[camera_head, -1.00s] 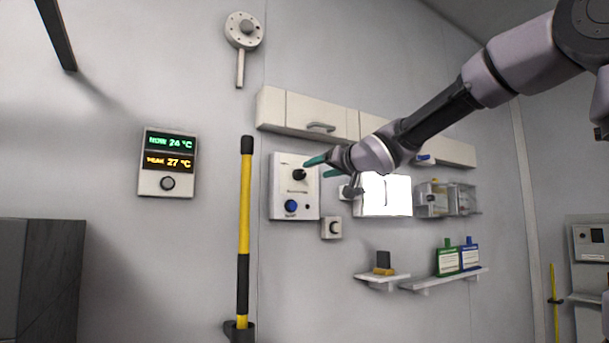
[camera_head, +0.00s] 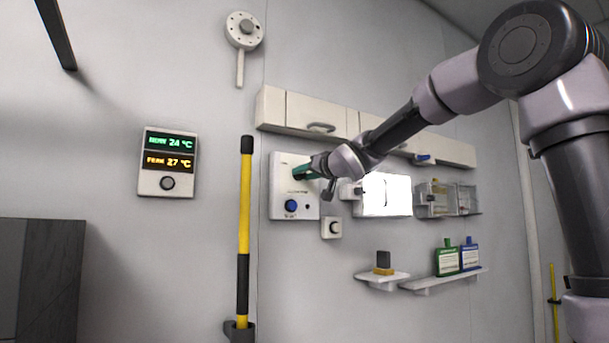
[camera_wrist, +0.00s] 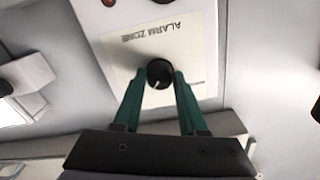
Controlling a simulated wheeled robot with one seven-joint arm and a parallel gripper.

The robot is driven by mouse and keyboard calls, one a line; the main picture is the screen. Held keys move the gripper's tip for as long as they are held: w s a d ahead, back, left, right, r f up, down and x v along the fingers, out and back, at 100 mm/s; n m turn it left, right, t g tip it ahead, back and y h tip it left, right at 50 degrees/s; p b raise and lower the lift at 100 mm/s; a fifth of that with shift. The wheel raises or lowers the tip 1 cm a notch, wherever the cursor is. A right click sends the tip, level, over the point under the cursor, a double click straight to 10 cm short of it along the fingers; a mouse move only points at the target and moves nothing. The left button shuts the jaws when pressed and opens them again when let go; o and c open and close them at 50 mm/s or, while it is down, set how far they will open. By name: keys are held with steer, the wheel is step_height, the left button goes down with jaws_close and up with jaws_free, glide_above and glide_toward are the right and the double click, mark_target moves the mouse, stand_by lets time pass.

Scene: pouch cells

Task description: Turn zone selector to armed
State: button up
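The zone selector is a round black knob (camera_wrist: 159,73) on a white panel lettered ALARM ZONE. In the wrist view a small pale mark shows on the knob's lower rim. My gripper (camera_wrist: 160,75) has its two green fingers on either side of the knob, and the tips appear to touch it. In the head view my gripper (camera_head: 299,173) is at the upper part of the panel (camera_head: 280,205) and hides the knob. A blue button (camera_head: 291,206) sits lower on the panel. The armed marking cannot be read.
A small switch box (camera_head: 331,227) is below right of the panel. A bright white box (camera_head: 386,195) is to the right, wall cabinets (camera_head: 300,112) are above, and a yellow pole (camera_head: 244,215) stands left. A temperature display (camera_head: 168,162) hangs further left.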

jaws_close()
steer(key=shift+n, duration=0.3)
steer(key=n, duration=0.3)
steer(key=shift+n, duration=0.3)
steer(key=n, duration=0.4)
steer(key=shift+n, duration=0.3)
steer(key=n, duration=0.9)
